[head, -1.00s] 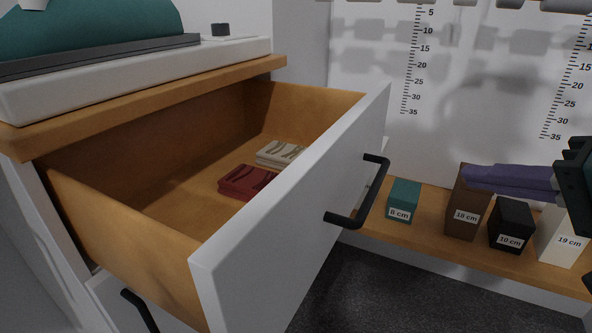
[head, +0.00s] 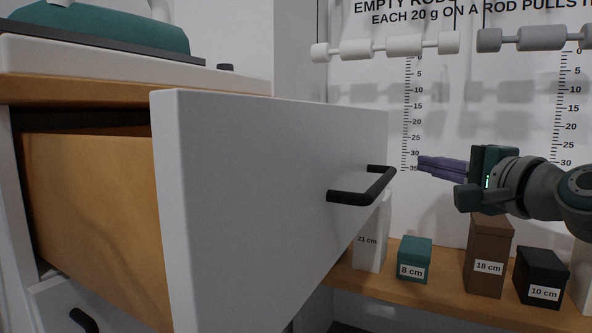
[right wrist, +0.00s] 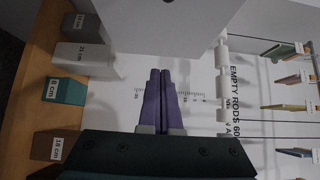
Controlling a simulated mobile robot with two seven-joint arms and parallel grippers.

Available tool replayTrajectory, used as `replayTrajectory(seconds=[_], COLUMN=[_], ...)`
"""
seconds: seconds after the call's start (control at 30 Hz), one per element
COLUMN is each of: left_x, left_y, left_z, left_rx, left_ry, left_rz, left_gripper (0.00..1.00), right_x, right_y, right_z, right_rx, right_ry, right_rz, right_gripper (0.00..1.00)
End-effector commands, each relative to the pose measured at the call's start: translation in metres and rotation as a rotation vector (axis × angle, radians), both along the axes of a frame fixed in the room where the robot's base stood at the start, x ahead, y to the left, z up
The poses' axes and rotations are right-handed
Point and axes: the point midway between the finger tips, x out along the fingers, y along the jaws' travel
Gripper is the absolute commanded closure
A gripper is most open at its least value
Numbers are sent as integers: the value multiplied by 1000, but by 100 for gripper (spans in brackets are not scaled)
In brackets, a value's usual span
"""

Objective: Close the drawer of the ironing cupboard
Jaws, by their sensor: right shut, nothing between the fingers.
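The drawer (head: 90,210) of the ironing cupboard (head: 50,89) stands pulled out in the head view, its wooden side showing. Its white front (head: 255,190) carries a black bar handle (head: 372,190). The inside of the drawer is hidden behind the front. My right gripper (head: 420,163), with purple fingers, is shut and empty. It points left, to the right of the handle and apart from it in the picture. In the right wrist view the shut fingers (right wrist: 161,72) point towards a pale panel (right wrist: 150,25), which looks like the drawer front. My left gripper is not in view.
A wooden shelf (head: 440,293) at the lower right holds labelled blocks, among them a teal one (head: 414,259) and a brown one (head: 488,255). Pale rods (head: 385,47) hang before the wall scales. A second handle (head: 84,320) shows below the drawer.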

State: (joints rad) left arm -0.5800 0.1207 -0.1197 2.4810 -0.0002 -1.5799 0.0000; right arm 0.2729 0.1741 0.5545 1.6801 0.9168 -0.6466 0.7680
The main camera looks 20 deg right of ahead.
Motion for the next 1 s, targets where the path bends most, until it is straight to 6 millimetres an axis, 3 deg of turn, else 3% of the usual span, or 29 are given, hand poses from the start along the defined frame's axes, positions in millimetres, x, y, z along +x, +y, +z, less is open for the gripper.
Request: replayTrajectory(seconds=[0.13,0.33,1.0], left_x=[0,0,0], left_y=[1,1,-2], left_z=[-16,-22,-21], left_rx=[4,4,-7], left_ry=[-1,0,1], left_rz=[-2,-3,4], left_gripper=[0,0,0], right_x=[28,48,57], right_y=[-2,18,27], right_z=[-2,-2,0], right_rx=[-1,1,-2], right_ry=[-2,0,1], right_rz=[1,2,1], right_gripper=[100,100,100])
